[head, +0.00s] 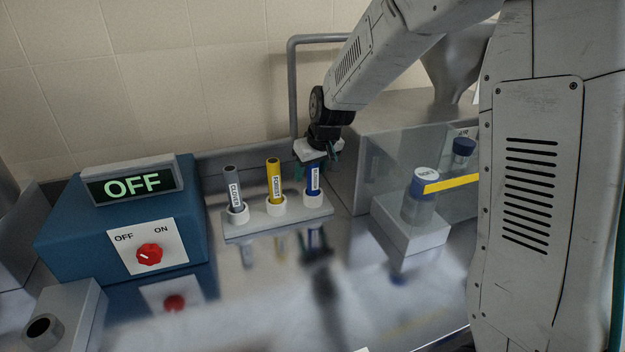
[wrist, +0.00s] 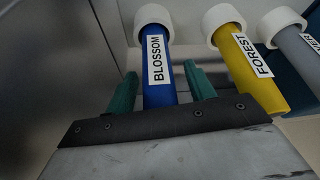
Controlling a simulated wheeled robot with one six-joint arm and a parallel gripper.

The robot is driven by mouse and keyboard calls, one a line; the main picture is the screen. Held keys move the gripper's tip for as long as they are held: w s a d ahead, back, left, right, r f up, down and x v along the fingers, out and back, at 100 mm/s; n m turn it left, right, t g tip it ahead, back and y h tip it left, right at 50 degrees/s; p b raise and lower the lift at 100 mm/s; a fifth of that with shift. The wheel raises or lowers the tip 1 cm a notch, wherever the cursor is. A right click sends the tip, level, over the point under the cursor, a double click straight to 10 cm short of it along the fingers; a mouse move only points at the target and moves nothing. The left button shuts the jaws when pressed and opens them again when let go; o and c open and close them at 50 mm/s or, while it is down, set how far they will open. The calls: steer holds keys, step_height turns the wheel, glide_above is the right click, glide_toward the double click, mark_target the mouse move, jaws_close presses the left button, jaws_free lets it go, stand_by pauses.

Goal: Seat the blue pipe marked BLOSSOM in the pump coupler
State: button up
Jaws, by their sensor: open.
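The blue pipe (head: 313,181) stands in the right white socket of a grey rack (head: 248,229). Its label reads BLOSSOM in the wrist view (wrist: 158,85). My gripper (head: 318,163) is above the rack at the pipe's upper end. In the wrist view its green fingers (wrist: 160,72) are apart, one on each side of the blue pipe, with gaps visible. A grey block with a dark round opening (head: 42,328), which looks like the pump coupler, is at the lower left in the head view. Its inside is too dark to see.
A yellow pipe marked FOREST (head: 273,180) and a grey pipe marked CLOVER (head: 233,190) stand left of the blue one. A blue box (head: 75,235) has a red knob (head: 149,254) and an OFF display. A clear panel (head: 385,180) and lidded jars stand at right.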

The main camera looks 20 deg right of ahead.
steer(key=c, duration=1.1)
